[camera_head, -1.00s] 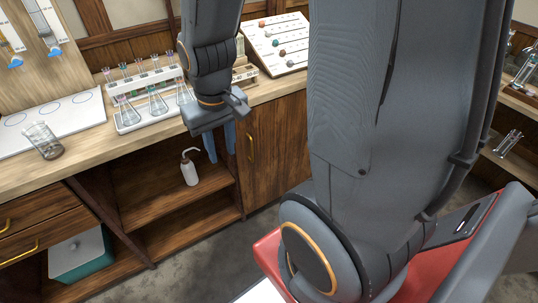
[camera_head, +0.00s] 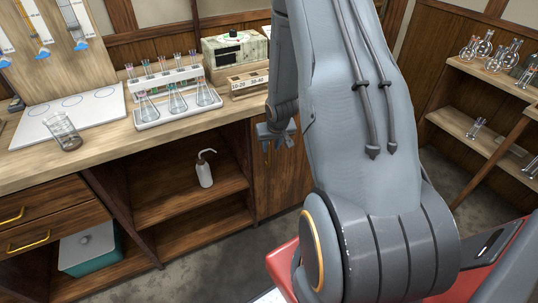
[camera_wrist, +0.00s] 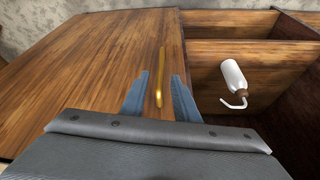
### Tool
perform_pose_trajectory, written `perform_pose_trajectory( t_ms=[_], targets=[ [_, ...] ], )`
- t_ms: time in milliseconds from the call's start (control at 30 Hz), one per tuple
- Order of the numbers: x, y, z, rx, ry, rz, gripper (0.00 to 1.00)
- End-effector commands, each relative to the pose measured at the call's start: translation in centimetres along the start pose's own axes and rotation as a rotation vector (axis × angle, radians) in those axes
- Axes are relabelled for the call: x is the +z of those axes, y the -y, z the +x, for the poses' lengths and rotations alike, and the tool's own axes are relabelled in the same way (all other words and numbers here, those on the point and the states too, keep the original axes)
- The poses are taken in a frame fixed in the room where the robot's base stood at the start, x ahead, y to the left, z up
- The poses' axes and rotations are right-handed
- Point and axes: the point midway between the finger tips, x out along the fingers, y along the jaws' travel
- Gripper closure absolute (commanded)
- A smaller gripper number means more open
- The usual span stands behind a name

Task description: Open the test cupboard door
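The test cupboard door (camera_head: 272,192) is a brown wooden panel right of the open shelves, partly hidden behind my arm. It looks shut. Its upright brass handle (camera_wrist: 161,75) is clear in the wrist view, where the door (camera_wrist: 85,75) fills the left side. In the head view only a bit of the handle (camera_head: 267,155) shows under my gripper (camera_head: 275,140). My gripper's two blue-grey fingers are apart in the wrist view (camera_wrist: 160,93), one on each side of the handle's line. I cannot tell whether they touch it.
A white wash bottle (camera_head: 204,174) stands on the open shelf beside the door. The worktop (camera_head: 110,140) above carries a flask rack (camera_head: 150,125), a beaker (camera_head: 64,132) and a box (camera_head: 235,48). Glassware shelves (camera_head: 465,120) stand at the right. Floor shows in front.

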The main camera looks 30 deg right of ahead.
Motion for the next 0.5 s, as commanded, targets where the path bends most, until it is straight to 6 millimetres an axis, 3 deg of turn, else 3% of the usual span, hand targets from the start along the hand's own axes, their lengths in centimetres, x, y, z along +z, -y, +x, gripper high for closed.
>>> perform_pose_trajectory(
  t_ms=[500],
  targets=[
    [0.1,0.1,6.3,0.0,0.002,-0.001,0.72]
  ],
)
